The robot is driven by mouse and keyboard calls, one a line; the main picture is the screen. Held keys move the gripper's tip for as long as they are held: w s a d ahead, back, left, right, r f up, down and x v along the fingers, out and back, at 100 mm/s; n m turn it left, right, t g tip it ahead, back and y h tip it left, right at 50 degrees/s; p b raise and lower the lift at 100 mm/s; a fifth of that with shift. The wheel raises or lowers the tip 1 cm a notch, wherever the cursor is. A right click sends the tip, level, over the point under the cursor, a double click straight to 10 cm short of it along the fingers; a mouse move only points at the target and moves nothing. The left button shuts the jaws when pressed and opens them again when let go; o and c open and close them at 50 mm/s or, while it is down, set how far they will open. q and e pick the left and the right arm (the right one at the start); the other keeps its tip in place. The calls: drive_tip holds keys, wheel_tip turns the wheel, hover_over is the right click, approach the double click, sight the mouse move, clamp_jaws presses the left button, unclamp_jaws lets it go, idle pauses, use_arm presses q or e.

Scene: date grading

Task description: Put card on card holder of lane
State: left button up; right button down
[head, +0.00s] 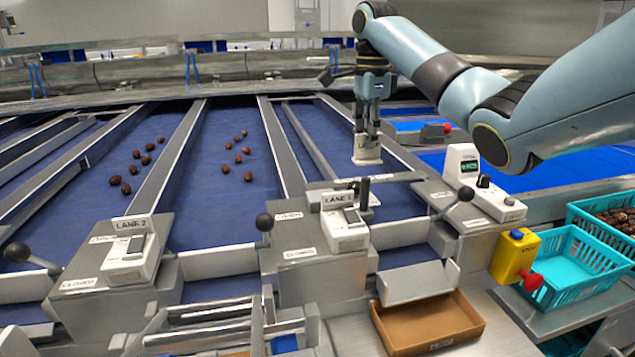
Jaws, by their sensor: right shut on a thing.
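My right gripper (367,138) points straight down above the lane divider behind the LANE 1 box (345,228). It is shut on a small pale card (366,158), whose lower edge shows below the fingertips. The card is in the air, apart from the LANE 1 box, which lies below it and a little to the left. A short dark upright post (364,193) stands beneath the card. I cannot tell clearly which part is the card holder. The LANE 2 box (133,257) stands at the left. My left gripper is out of view.
Brown dates (247,177) lie on the blue lanes. Lever handles with black knobs (264,222) rise beside the boxes. A brown tray (428,322) sits at the front. A yellow stop box (515,256) and teal crates (575,268) stand at the right.

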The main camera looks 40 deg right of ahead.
sight(353, 158)
drive_tip(key=shift+w+a+f+b, duration=0.85)
drive_tip(key=shift+w+f+b, duration=0.05)
drive_tip(key=shift+w+f, duration=0.25)
drive_tip(key=w+a+f+p, duration=0.1)
drive_tip(key=w+f, duration=0.1)
drive_tip(key=w+a+f, duration=0.1)
drive_tip(key=w+f, duration=0.1)
drive_tip(key=w+a+f+p, duration=0.1)
drive_tip(key=w+f, duration=0.1)
drive_tip(key=w, duration=0.1)
drive_tip(key=shift+f+p, duration=0.25)
drive_tip(key=shift+p, duration=0.05)
drive_tip(key=shift+s+d+f, duration=0.1)
drive_tip(key=shift+d+f, duration=0.05)
drive_tip(key=shift+f, duration=0.35)
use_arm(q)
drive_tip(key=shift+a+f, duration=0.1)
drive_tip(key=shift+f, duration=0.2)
